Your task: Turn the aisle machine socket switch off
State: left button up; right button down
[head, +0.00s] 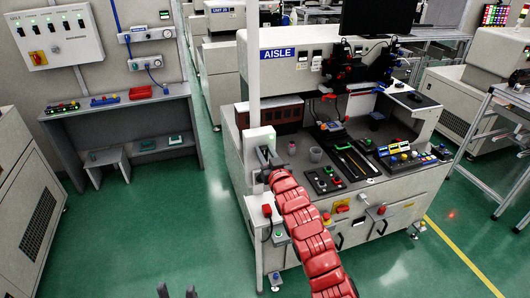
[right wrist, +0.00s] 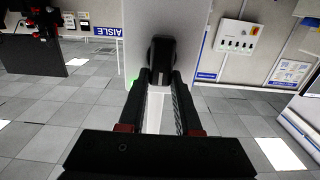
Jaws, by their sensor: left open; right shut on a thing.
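The aisle machine (head: 285,78) carries a blue AISLE sign, which also shows in the right wrist view (right wrist: 106,31). At its front left corner a pale socket box (head: 257,136) is fixed to a white post. In the right wrist view the box (right wrist: 187,22) has a black switch knob (right wrist: 161,52) on its face. My right gripper (head: 265,160), on the red arm, is at the box's front. In the right wrist view my right gripper (right wrist: 162,80) has its fingers shut on the knob, partly hiding it. My left gripper (head: 177,291) is open and empty at the bottom edge.
The machine's worktop (head: 300,172) holds a cup, trays and button boxes. A lower box (head: 263,212) with a red button sits under the socket box. A grey bench (head: 120,108) and a wall switch panel (head: 58,37) stand left. Green floor (head: 165,220) is clear between.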

jog(key=shift+f+n+b, duration=0.2)
jog(key=shift+n+b, duration=0.1)
jog(key=shift+b, duration=0.45)
jog(key=shift+s+a+f+n+b, duration=0.1)
jog(key=shift+a+f+n+b, duration=0.5)
jog(key=shift+n, duration=2.3)
jog(key=shift+s+a+r+n+b, duration=0.1)
jog(key=shift+n+b, duration=1.05)
jog(key=shift+n, duration=1.75)
jog(key=shift+s+a+f+n+b, duration=0.1)
jog(key=shift+a+f+n+b, duration=0.5)
jog(key=shift+n, duration=2.3)
jog(key=shift+d+r, duration=0.2)
jog(key=shift+d, duration=0.1)
